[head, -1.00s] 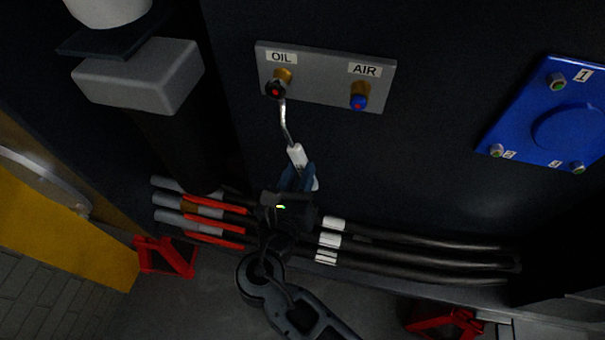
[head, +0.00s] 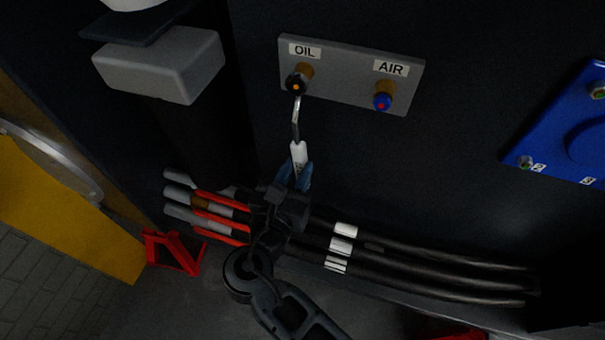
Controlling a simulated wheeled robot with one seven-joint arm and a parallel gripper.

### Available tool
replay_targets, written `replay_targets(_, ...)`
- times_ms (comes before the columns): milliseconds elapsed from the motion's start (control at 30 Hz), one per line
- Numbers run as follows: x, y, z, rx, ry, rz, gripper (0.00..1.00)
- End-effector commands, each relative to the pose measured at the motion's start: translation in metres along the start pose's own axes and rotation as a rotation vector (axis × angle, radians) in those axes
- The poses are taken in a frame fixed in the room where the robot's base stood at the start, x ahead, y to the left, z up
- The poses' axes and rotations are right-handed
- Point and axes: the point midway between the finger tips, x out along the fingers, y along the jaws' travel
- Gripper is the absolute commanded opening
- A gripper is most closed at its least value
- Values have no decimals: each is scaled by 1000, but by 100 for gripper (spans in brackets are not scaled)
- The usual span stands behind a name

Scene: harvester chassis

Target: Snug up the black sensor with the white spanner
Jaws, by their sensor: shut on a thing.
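The black sensor (head: 296,84) sits in a brass fitting under the OIL label on the grey plate (head: 345,80). A small orange light shows on its face. The white spanner (head: 298,154) has a white handle and a metal shank that rises to the sensor. Its head meets the sensor's lower edge; how it is seated there is too small to tell. My gripper (head: 294,176) is shut on the spanner's handle, below the sensor. Its blue fingers hide the handle's lower part. The spanner stands nearly upright in the picture.
A blue-capped sensor (head: 382,102) sits under the AIR label to the right. A grey block (head: 160,65) juts out at the left. Black hoses (head: 430,264) and red-marked pipes (head: 215,207) run behind my gripper. A blue numbered plate (head: 565,140) is at the right.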

Motion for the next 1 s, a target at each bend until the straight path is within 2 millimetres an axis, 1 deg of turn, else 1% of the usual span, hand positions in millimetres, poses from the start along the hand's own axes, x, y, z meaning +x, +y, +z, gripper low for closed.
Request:
replay_targets(100, 0, 8, -1, 46, -2, 6, 0)
replay_targets(300, 0, 14, 0, 88, -1, 10, 0)
replay_targets(733, 0, 15, 1, 92, 0, 9, 0)
replay_targets(1000, 0, 10, 2, 67, 0, 6, 0)
